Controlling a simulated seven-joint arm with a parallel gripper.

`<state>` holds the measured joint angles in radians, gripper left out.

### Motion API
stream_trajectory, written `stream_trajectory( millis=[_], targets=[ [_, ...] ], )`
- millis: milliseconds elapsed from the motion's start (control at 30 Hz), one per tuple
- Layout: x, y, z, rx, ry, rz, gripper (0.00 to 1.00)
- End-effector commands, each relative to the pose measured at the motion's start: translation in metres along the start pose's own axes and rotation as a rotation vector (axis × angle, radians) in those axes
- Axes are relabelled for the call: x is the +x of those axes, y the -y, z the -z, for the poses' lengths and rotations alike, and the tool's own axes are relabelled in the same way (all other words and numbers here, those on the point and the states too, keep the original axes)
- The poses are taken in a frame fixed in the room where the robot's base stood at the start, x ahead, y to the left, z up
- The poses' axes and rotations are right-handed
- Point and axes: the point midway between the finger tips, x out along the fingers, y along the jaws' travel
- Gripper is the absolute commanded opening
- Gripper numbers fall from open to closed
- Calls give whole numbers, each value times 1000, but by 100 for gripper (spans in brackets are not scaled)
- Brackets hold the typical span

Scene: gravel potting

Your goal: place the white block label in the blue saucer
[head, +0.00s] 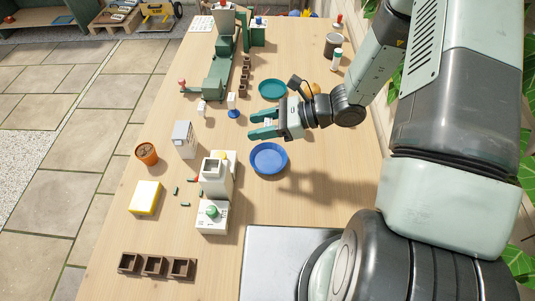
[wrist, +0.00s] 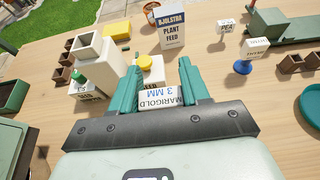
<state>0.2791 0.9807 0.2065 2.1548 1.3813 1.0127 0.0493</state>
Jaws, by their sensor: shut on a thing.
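My gripper (head: 257,125) is shut on a white block label (wrist: 159,97) with the print "MARIGOLD 3 MM". The label sits between the teal fingers, near their base in the wrist view; in the head view it is small and mostly hidden by the fingers. The blue saucer (head: 268,158) lies on the table, nearer the head camera than my gripper, and looks empty. My gripper is above the table and apart from the saucer. The saucer does not show in the wrist view.
A teal saucer (head: 272,89) lies beyond my gripper. A white label on a blue stand (head: 233,113) and a small PEA label (wrist: 225,26) stand nearby. A plant feed box (head: 184,139), white machine (head: 215,180) and terracotta pot (head: 147,154) stand left of the blue saucer.

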Motion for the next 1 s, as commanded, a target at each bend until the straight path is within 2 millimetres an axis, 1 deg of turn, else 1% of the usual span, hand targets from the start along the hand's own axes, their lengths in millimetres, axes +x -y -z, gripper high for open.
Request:
stream_trajectory(
  millis=[67, 200, 300, 467, 633, 767, 1000],
  targets=[
    [3, -5, 9, 6, 0, 0, 17],
    [13, -6, 34, 6, 0, -1, 17],
    [19, -5, 46, 3, 0, 0, 17],
    [24, -5, 60, 4, 0, 0, 17],
    [34, -5, 84, 5, 0, 0, 17],
    [37, -5, 91, 2, 0, 0, 17],
    [37, -5, 91, 2, 0, 1, 17]
  ],
)
